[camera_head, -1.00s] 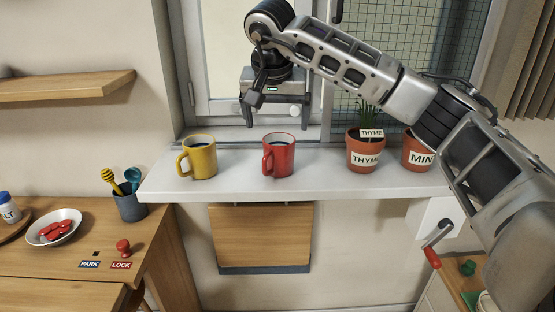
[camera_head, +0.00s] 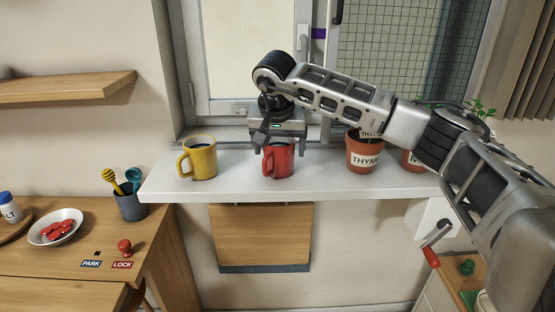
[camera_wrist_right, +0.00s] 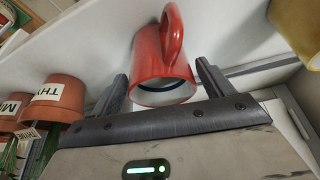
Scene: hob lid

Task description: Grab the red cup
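The red cup (camera_head: 279,163) stands upright on the white sill, its handle toward the left. My right gripper (camera_head: 283,150) is above it, pointing down, its fingers reaching down on either side of the rim and covering part of the cup's top. In the right wrist view, the red cup (camera_wrist_right: 160,68) shows its dark contents and lies between the two spread fingers of the gripper (camera_wrist_right: 161,76). Small gaps show beside the cup, so the gripper looks open and not closed on it. My left gripper is out of view.
A yellow mug (camera_head: 200,158) stands left of the red cup on the sill (camera_head: 320,183). A thyme pot (camera_head: 363,155) and another pot (camera_head: 411,161), partly behind my arm, stand to the right. The window is close behind. The sill between the red cup and thyme pot is clear.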

